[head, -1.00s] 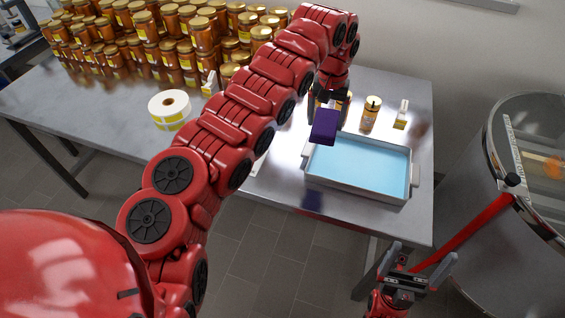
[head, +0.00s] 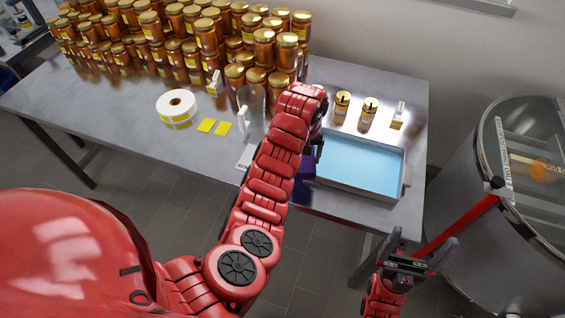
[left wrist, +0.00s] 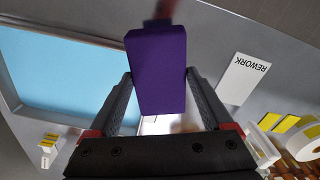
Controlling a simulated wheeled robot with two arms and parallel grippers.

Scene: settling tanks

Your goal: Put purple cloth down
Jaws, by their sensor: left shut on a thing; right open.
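The purple cloth (left wrist: 157,70) is a folded block between the fingers of my left gripper (left wrist: 159,76) in the left wrist view. The gripper is shut on it. In the head view the cloth (head: 305,172) shows partly behind my left arm, which hides the left fingers. It is by the left end of the grey tray (head: 350,190) with a light-blue inside. I cannot tell whether the cloth touches the table. My right gripper (head: 421,250) is open and empty, in front of the table's right end.
A white REWORK card (left wrist: 243,79) lies beside the cloth. Two small jars (head: 368,112) stand behind the tray. A label roll (head: 177,108), yellow cards (head: 213,127) and many stacked honey jars (head: 205,38) occupy the table's left and back. A steel tank (head: 480,210) stands right.

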